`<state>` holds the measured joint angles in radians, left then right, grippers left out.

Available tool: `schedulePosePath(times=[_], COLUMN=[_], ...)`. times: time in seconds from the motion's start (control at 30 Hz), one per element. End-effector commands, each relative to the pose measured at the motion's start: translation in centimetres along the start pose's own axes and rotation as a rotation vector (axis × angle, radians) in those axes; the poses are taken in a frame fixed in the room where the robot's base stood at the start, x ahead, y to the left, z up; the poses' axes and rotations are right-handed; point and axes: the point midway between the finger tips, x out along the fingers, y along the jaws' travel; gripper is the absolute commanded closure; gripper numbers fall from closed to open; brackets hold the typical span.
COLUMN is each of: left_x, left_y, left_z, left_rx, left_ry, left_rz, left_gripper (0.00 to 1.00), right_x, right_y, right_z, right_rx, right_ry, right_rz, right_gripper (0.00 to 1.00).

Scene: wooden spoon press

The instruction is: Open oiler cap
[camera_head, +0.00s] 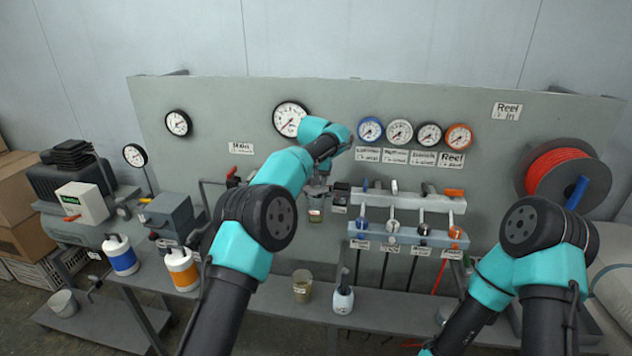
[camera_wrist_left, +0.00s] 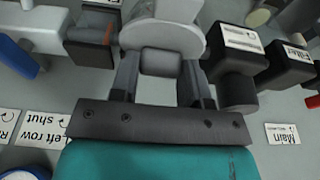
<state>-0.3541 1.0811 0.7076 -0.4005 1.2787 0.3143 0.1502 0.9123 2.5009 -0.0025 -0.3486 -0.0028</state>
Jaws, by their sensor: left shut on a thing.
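My left gripper (camera_head: 318,186) reaches the middle of the grey panel. In the left wrist view its two dark fingers (camera_wrist_left: 161,80) are shut on either side of a short grey cylinder (camera_wrist_left: 161,62), which seems to be the oiler cap. A larger, lighter round grey body (camera_wrist_left: 165,35) sits directly beyond it. In the head view the cap is hidden by my left arm; a small glass bowl (camera_head: 315,214) hangs just below the gripper. My right arm is at the lower right, its gripper out of view.
In the left wrist view, a black block labelled Filter (camera_wrist_left: 287,65) and another dark block (camera_wrist_left: 237,80) stand close right of the fingers. A valve manifold (camera_head: 405,235) with several levers is right of the gripper. A jar (camera_head: 302,287) and white bottle (camera_head: 343,298) stand below.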

Motion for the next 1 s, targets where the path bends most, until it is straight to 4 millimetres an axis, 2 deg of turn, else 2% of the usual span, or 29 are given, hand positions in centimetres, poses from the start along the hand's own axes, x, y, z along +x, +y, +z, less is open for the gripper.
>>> schedulePosePath(times=[0.73, 0.77, 1.0], left_x=[-0.18, -0.17, -0.21], left_y=[-0.04, -0.04, -0.02], left_z=[-0.05, -0.04, -0.08], left_rx=[0.002, 0.002, 0.002], left_ry=[-0.077, -0.077, -0.074], left_rz=[0.005, 0.005, 0.005], left_gripper=[1.0, 0.56, 0.33], right_x=[0.0, 0.0, 0.0], right_y=[0.0, 0.0, 0.0], right_z=[0.0, 0.0, 0.0], right_rx=[0.0, 0.0, 0.0], right_ry=[0.0, 0.0, 0.0], right_rz=[0.0, 0.0, 0.0], right_gripper=[0.57, 0.57, 0.57])
